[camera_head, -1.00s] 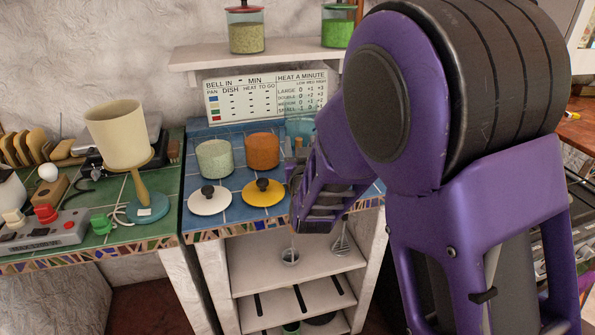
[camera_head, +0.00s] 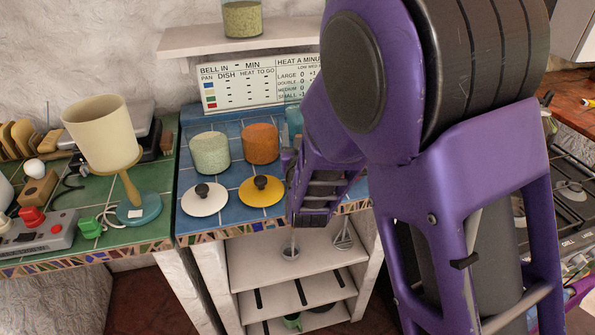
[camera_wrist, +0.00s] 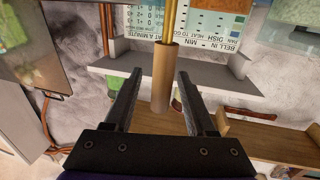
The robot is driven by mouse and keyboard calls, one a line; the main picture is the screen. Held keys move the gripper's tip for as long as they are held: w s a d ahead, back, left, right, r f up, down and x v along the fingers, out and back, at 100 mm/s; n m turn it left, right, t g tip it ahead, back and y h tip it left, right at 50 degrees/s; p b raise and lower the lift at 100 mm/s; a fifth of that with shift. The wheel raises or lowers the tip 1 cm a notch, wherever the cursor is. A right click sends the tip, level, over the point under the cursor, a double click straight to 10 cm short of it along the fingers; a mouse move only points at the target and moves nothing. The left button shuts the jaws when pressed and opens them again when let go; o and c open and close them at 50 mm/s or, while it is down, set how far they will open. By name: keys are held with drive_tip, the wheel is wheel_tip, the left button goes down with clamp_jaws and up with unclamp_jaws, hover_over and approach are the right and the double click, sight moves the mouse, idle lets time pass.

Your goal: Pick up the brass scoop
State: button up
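In the wrist view, my gripper (camera_wrist: 160,76) has its two dark fingers spread apart. A tan cylindrical handle (camera_wrist: 163,88) with a thin brass-coloured rod (camera_wrist: 169,20) stands between them, with gaps on both sides. I take this for the brass scoop; its scoop end is out of that view. In the head view, a small pale cup-ended utensil (camera_head: 290,252) hangs below the counter's front edge, just under my forearm. I cannot tell whether it is the same thing. My fingers are hidden in the head view.
A whisk (camera_head: 342,238) hangs to the right. The blue tiled counter (camera_head: 232,182) holds a pale pot (camera_head: 210,154), an orange pot (camera_head: 261,145), a white lid (camera_head: 204,200) and a yellow lid (camera_head: 262,192). Open shelves (camera_head: 300,268) lie below. A lamp (camera_head: 104,135) stands left.

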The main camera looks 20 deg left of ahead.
clamp_jaws()
